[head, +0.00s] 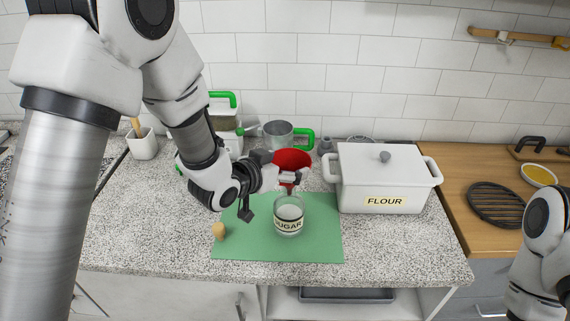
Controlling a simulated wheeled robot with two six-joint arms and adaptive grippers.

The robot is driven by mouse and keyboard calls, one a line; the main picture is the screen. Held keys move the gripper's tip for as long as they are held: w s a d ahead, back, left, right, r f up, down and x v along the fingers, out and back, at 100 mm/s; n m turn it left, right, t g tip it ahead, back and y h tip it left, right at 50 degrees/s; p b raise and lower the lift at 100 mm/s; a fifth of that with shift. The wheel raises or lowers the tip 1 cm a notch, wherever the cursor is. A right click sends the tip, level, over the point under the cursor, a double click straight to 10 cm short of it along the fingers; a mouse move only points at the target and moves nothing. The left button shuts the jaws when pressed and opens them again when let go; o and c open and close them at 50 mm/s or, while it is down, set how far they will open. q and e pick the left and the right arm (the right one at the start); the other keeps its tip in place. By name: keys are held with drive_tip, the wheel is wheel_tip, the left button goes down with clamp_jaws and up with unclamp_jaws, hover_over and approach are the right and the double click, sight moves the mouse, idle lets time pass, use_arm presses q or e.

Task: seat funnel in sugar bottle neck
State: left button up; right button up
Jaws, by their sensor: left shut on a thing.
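The red funnel (291,159) shows its wide mouth upward, above the sugar bottle. My left gripper (292,177) is shut on the funnel, and its fingers hide the lower part of the cone. The sugar bottle (289,218) is a clear jar with white contents and a SUGAR label, standing upright on the green mat (322,243). The funnel's lower end is near the bottle's mouth; I cannot tell whether it is inside the neck or just above it. My right gripper is not in view; only part of my right arm shows at the right edge.
A white FLOUR box (385,179) stands right of the bottle. A cork-like stopper (218,231) is on the mat's left side. A metal cup with a green handle (279,134) stands behind the funnel. The mat's front right is clear.

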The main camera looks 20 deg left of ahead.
use_arm(q)
drive_tip(key=o, duration=0.7)
